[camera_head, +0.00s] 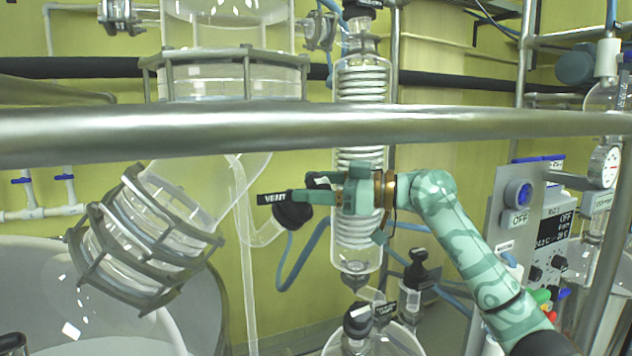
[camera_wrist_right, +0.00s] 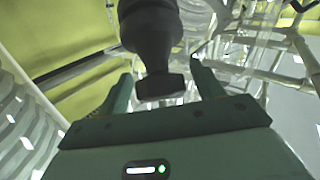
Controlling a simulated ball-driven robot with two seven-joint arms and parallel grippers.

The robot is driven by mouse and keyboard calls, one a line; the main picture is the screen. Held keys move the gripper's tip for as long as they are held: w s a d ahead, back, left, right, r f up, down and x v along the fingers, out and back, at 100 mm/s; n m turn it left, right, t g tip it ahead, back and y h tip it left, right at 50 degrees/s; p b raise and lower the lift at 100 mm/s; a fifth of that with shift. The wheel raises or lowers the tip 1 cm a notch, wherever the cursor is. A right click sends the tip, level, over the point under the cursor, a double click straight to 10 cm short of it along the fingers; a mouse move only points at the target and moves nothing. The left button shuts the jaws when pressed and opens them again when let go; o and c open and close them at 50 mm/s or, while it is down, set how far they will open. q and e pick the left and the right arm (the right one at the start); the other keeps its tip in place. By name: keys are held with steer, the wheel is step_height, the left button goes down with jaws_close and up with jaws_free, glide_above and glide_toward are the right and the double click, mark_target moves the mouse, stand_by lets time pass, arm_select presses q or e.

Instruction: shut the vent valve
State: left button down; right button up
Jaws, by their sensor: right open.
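The vent valve (camera_head: 292,213) is a black knob on a glass side arm, left of the coiled glass condenser in the head view. A black tag reading VENT (camera_head: 272,198) shows at its left. My right gripper (camera_head: 312,192) reaches in from the right, with its green fingers at the valve. In the right wrist view, the black valve (camera_wrist_right: 152,35) hangs down and its flat handle (camera_wrist_right: 160,87) lies between the two spread fingers of my right gripper (camera_wrist_right: 165,88). I cannot tell whether either finger touches the handle. My left gripper is not in view.
A thick steel rail (camera_head: 300,128) crosses the head view in front of the glassware. The coiled condenser (camera_head: 360,80) stands behind my right gripper. A large glass vessel in a metal frame (camera_head: 150,240) is at left. A control panel (camera_head: 520,215) stands at right.

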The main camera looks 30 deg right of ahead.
steer(key=c, duration=1)
